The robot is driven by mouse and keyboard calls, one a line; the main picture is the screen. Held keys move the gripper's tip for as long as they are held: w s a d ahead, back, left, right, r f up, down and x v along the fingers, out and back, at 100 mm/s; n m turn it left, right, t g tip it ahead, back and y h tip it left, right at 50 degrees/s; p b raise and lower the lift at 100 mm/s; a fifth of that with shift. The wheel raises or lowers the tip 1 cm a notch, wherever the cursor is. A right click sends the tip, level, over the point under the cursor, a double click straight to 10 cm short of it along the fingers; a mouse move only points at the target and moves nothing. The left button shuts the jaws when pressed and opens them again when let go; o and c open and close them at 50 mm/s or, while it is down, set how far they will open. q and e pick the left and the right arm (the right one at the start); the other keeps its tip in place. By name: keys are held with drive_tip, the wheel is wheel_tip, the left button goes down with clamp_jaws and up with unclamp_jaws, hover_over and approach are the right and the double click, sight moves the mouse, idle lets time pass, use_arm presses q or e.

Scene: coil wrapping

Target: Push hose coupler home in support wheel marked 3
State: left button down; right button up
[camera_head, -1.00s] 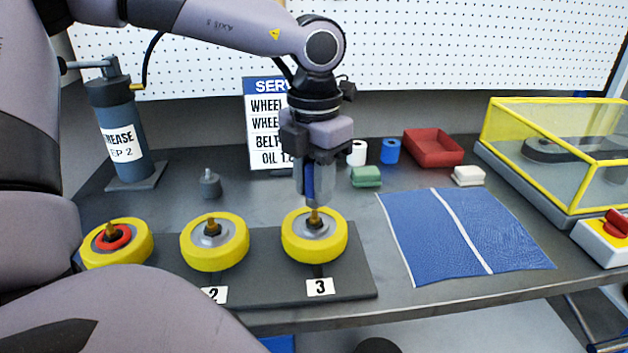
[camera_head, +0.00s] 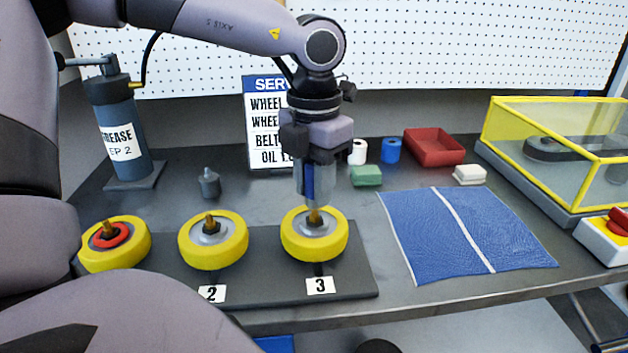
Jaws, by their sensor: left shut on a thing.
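The support wheel marked 3 (camera_head: 338,246) is a yellow ring with a grey hub, lying flat on a dark base plate with the label 3 (camera_head: 320,285) in front. A brass fitting (camera_head: 314,215) stands at its hub. My left gripper (camera_head: 312,188) points straight down over this wheel, shut on the hose coupler (camera_head: 309,183), which shows as a dark blue piece between the fingers. The coupler's lower end is at the top of the fitting; I cannot tell how deeply they meet. My right gripper is not in view.
Wheel 2 (camera_head: 238,247) and another yellow wheel with a red ring (camera_head: 137,252) sit to the left. A grease canister (camera_head: 123,142) stands at the back left. A blue cloth (camera_head: 450,248) lies to the right. A red tray (camera_head: 433,148) and a yellow-framed case (camera_head: 560,150) are behind.

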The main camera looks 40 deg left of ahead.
use_arm(q)
drive_tip(key=shift+f+b, duration=1)
drive_tip(key=shift+f, duration=0.1)
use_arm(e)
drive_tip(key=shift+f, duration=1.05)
use_arm(q)
drive_tip(key=c, duration=0.8)
unclamp_jaws()
drive_tip(key=shift+r, duration=0.3)
wheel_tip(320, 180, up, 6)
drive_tip(key=shift+f, duration=0.1)
drive_tip(key=shift+r, duration=0.45)
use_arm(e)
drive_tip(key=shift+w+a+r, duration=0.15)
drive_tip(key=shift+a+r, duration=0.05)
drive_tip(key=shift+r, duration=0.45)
